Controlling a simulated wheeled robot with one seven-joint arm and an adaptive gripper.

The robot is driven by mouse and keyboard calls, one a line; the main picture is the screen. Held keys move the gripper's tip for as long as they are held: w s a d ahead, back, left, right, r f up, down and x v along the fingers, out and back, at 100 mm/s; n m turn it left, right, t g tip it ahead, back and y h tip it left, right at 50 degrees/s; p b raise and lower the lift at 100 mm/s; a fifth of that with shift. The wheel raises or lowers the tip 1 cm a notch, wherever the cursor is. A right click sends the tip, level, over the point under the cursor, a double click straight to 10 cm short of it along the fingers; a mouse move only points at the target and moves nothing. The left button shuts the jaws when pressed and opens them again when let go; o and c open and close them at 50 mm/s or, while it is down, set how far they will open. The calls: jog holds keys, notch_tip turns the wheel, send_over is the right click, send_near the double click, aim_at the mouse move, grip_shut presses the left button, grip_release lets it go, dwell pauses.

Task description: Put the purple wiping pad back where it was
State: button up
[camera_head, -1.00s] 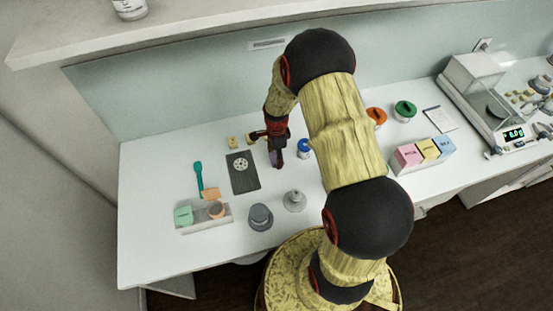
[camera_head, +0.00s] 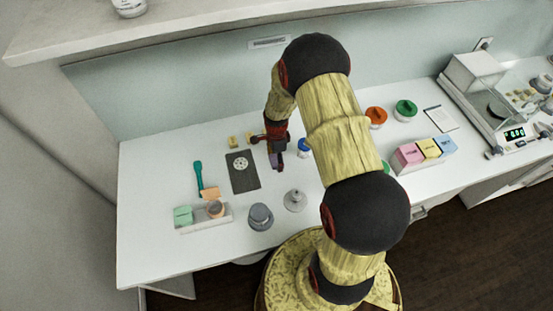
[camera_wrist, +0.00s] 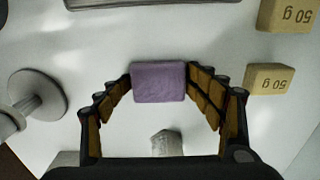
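The purple wiping pad (camera_wrist: 158,82) is a small block between my fingertips in the wrist view, with a finger against each side. My gripper (camera_wrist: 160,80) is shut on it. In the head view my gripper (camera_head: 276,152) points down over the white counter, right of the dark mat (camera_head: 245,183), with a bit of the purple pad (camera_head: 273,160) showing at its tip. I cannot tell how far the pad is above the counter.
Yellow weights (camera_wrist: 270,79) stand near the gripper. A blue-lidded jar (camera_head: 304,146) is just right of it. Grey pieces (camera_head: 260,216) and (camera_head: 295,201) stand in front. A teal-handled tool (camera_head: 199,175) lies behind the tray. Coloured boxes (camera_head: 407,156) and a balance are at right.

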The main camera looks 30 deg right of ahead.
jog(key=shift+o, duration=0.6)
jog(key=shift+s+a+f, duration=0.1)
jog(key=shift+s+f, duration=0.15)
jog(key=shift+s, duration=0.05)
jog(key=shift+r, duration=0.15)
jog(key=shift+r+p, duration=0.3)
jog(key=shift+p, duration=0.05)
notch_tip(320, 180, up, 12)
notch_tip(320, 180, up, 9)
jog(key=n+t, duration=0.1)
jog(key=n, duration=0.2)
send_over(271, 162)
jog(key=s+a+r+n+t, duration=0.1)
jog(key=s+a+r+n, duration=0.15)
jog(key=r, duration=0.25)
jog(key=s+a+r+n, duration=0.1)
jog(key=a+r+n, duration=0.1)
jog(key=r+n, duration=0.15)
jog(key=s+a+r+n+t, duration=0.1)
jog(key=s+a+r+n, duration=0.2)
jog(key=s+r+n, duration=0.3)
jog(key=s+a+r+n+t, duration=0.2)
jog(key=s+a+r+n, duration=0.2)
jog(key=s, duration=0.6)
notch_tip(271, 162, up, 4)
jog(key=shift+s+a+f+n+t, duration=0.15)
jog(key=shift+s+f+n+t, duration=0.2)
jog(key=shift+n, duration=0.75)
